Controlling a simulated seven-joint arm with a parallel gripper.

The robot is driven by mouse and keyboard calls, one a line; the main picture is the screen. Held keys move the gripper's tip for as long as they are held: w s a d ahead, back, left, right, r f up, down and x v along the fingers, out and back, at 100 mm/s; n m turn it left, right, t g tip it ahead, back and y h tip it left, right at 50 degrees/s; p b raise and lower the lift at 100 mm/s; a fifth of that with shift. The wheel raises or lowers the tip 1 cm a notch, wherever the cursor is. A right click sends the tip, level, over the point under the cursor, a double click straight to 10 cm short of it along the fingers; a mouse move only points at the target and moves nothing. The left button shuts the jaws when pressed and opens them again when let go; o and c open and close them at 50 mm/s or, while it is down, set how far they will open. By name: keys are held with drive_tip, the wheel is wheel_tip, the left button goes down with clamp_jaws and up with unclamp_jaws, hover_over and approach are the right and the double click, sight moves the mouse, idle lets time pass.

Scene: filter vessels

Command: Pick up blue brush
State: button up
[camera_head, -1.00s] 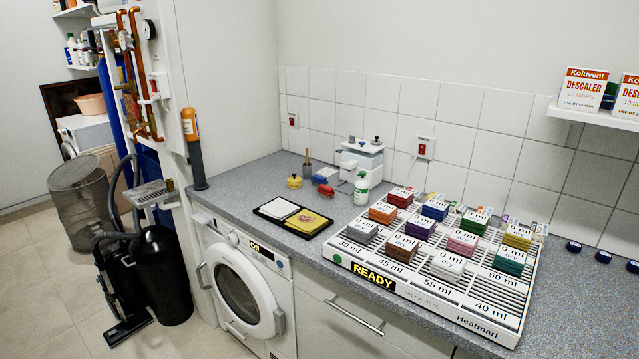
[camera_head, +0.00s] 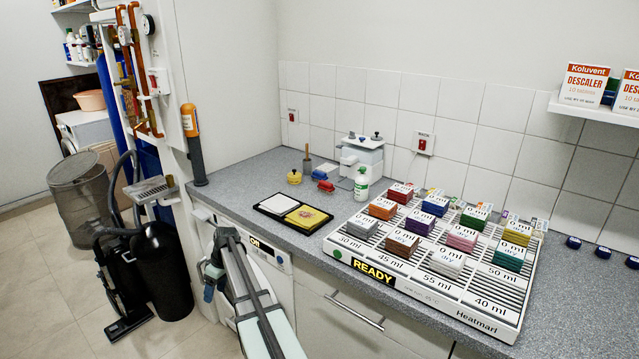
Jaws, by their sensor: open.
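A small blue item (camera_head: 327,171), the only one here that could be the blue brush, lies on the grey counter behind a red item (camera_head: 325,186). It is too small to make out bristles or a handle. My arm reaches up from the bottom edge in front of the washing machine. My gripper (camera_head: 211,281) seems to be at the arm's far end, below the counter's front edge and well to the left of the blue item. It is open, and I see nothing held; its fingers are small and hard to make out.
A yellow pot (camera_head: 294,177), a wooden-handled tool (camera_head: 307,160) and a green-white bottle (camera_head: 361,184) stand near the blue item. A black tray (camera_head: 268,212) lies in front. The large white rack (camera_head: 425,281) with coloured blocks fills the right counter.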

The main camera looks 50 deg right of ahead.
drive_tip(key=w+d+r+n+t, duration=0.1)
drive_tip(key=w+d+r+t, duration=0.15)
drive_tip(key=d+r, duration=0.95)
drive_tip(key=w+d+r+n+t, duration=0.1)
drive_tip(key=w+d+r, duration=0.3)
drive_tip(key=d+r, duration=0.85)
drive_tip(key=m+h, duration=0.3)
drive_tip(key=m, duration=0.2)
approach(320, 172)
drive_tip(key=x, duration=0.5)
drive_tip(key=shift+w+a+f, duration=0.1)
drive_tip(key=shift+a+f, duration=0.05)
drive_tip(key=shift+a, duration=0.3)
drive_tip(key=shift+d+x, duration=0.15)
drive_tip(key=shift+x, duration=1.15)
drive_tip(key=shift+d+x, duration=0.15)
drive_tip(key=shift+x, duration=1.15)
drive_tip(key=c, duration=1.2)
